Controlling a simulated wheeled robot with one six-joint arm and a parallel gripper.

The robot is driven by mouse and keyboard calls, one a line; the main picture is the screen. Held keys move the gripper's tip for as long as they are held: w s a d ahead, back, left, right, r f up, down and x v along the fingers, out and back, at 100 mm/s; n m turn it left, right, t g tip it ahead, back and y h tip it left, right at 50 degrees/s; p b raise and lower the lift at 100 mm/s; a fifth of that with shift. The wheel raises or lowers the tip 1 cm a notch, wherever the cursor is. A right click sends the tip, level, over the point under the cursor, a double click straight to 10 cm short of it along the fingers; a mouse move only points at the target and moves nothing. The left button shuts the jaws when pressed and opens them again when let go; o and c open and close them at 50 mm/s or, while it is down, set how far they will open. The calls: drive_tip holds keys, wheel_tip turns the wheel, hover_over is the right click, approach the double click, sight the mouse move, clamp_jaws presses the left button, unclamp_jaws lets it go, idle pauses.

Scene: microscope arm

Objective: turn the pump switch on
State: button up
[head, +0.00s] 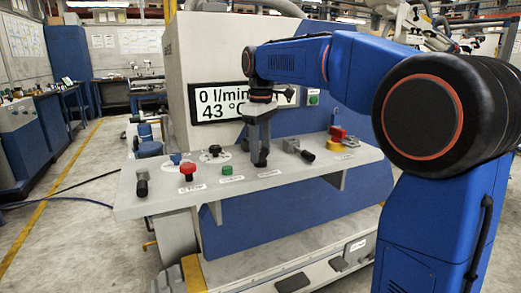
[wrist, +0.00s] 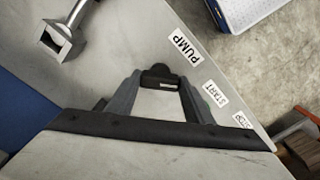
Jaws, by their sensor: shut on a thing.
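The pump switch (wrist: 160,75) shows as a black handle in the wrist view, beside the PUMP label (wrist: 185,46). My gripper (wrist: 160,80) has one finger on each side of the handle and is shut on it. In the head view my gripper (head: 259,162) points down onto the grey control panel, and its fingers hide the switch there. The switch's base and exact angle are mostly hidden. The display (head: 218,101) behind the panel reads 0 l/min and 43 °C.
A grey lever with a black end (head: 298,147) and a red-and-yellow control (head: 338,138) are right of my gripper. A green button (head: 227,170), red knob (head: 187,170), black dial (head: 215,150) and another black-ended switch (head: 142,182) are left. Space above the panel's left part is clear.

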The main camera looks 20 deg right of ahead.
sight(261, 151)
drive_tip(key=m, duration=0.3)
drive_tip(key=shift+m, duration=2.1)
drive_tip(key=o, duration=1.1)
drive_tip(key=shift+c, duration=0.2)
drive_tip(key=shift+r, duration=0.1)
wheel_tip(261, 151, up, 17)
drive_tip(key=shift+r, duration=0.1)
